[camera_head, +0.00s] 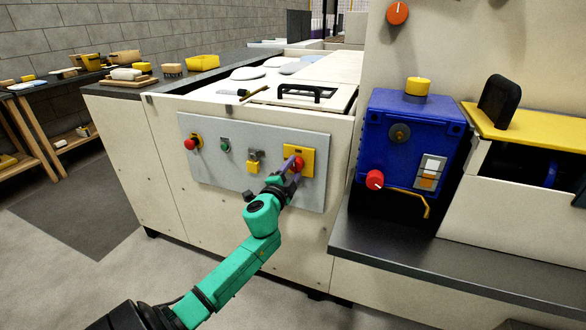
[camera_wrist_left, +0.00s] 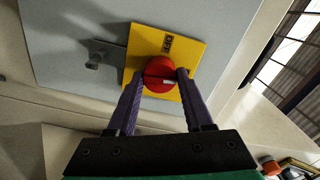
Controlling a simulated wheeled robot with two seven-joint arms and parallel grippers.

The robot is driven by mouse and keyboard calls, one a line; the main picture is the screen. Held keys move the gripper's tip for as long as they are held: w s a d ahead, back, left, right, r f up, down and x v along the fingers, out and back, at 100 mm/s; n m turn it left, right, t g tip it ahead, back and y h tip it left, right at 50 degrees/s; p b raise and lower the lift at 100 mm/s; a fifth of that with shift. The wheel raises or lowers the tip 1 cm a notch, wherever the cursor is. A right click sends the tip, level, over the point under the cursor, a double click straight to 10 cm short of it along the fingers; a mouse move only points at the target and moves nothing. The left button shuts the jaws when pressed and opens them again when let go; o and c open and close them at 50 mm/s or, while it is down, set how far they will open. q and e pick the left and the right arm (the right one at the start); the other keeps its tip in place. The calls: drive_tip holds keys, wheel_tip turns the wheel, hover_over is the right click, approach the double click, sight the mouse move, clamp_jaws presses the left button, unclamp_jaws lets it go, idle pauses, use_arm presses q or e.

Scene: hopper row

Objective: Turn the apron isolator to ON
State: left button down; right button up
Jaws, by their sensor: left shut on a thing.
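The apron isolator is a round red knob (camera_wrist_left: 160,70) on a square yellow plate (camera_wrist_left: 196,52) fixed to a grey panel. In the head view its plate (camera_head: 307,151) is at the panel's right end. The word OFF is on the plate, above the knob in the wrist view. A pale mark shows on the knob's face, pointing roughly right there. My left gripper (camera_wrist_left: 161,82) is shut on the knob, one finger on each side; in the head view the gripper (camera_head: 292,166) partly hides it. My right gripper is not in view.
A blue box (camera_head: 385,135) with a red knob (camera_head: 374,180) stands to the right above a dark ledge (camera_head: 450,262).

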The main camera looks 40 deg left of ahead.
use_arm(q)
drive_tip(key=shift+f+m, duration=0.1)
drive_tip(key=shift+m, duration=0.8)
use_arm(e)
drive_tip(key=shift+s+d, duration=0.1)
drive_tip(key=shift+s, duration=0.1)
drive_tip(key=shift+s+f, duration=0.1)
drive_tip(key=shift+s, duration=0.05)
use_arm(q)
drive_tip(key=shift+c, duration=1.5)
unclamp_jaws()
